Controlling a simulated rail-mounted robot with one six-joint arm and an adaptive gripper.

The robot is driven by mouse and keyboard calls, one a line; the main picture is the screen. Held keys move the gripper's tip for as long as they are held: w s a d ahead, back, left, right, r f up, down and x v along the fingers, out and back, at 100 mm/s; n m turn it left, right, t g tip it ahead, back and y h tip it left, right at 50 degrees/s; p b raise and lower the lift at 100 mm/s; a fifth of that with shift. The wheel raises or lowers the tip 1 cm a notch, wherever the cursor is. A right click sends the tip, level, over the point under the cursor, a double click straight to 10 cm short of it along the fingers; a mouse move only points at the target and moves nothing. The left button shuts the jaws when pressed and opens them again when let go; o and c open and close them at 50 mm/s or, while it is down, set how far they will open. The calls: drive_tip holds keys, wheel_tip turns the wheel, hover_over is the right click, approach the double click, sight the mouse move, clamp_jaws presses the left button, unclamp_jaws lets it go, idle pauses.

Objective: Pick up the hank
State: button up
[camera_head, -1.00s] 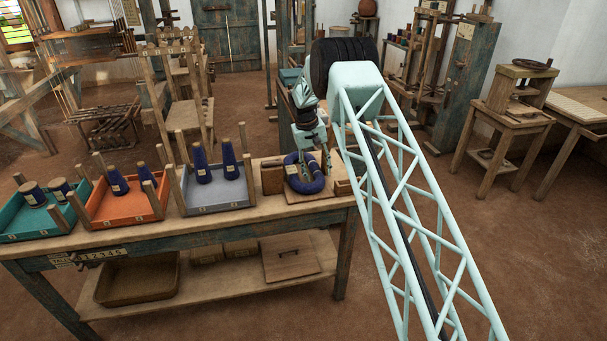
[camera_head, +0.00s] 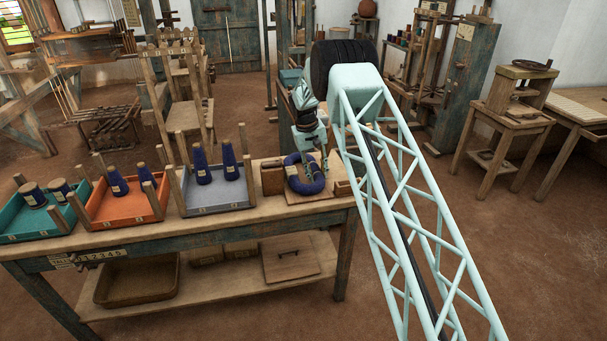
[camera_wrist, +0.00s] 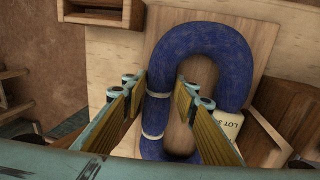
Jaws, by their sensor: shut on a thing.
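The hank (camera_wrist: 215,41) is a thick dark-blue loop with pale ties, over a wooden board in the wrist view. In the head view the hank (camera_head: 309,186) is at the right end of the workbench. My gripper (camera_wrist: 158,92) has one finger on each side of the hank's left strand and is shut on it. In the head view my gripper (camera_head: 311,150) is just above the hank, and the fingertips are hard to make out. I cannot tell whether the hank is clear of the board (camera_wrist: 105,65).
A wooden box (camera_head: 272,180) is left of the hank.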

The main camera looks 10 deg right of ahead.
drive_tip(key=shift+r, duration=0.1)
wheel_tip(320, 180, up, 18)
drive_tip(key=p, duration=0.2)
idle(0.8)
drive_tip(key=shift+s+d, duration=0.1)
idle(2.2)
drive_tip(key=s+d+f, duration=0.1)
drive_tip(key=s+f, duration=0.4)
drive_tip(key=s, duration=0.6)
drive_tip(key=s+d+f, duration=0.1)
drive_tip(key=s+f, duration=0.4)
drive_tip(key=s, duration=0.7)
drive_tip(key=s+d+f, duration=0.1)
drive_tip(key=s+f, duration=0.4)
drive_tip(key=s, duration=0.6)
drive_tip(key=shift+s+f+m, duration=0.15)
drive_tip(key=shift+s+m, duration=0.25)
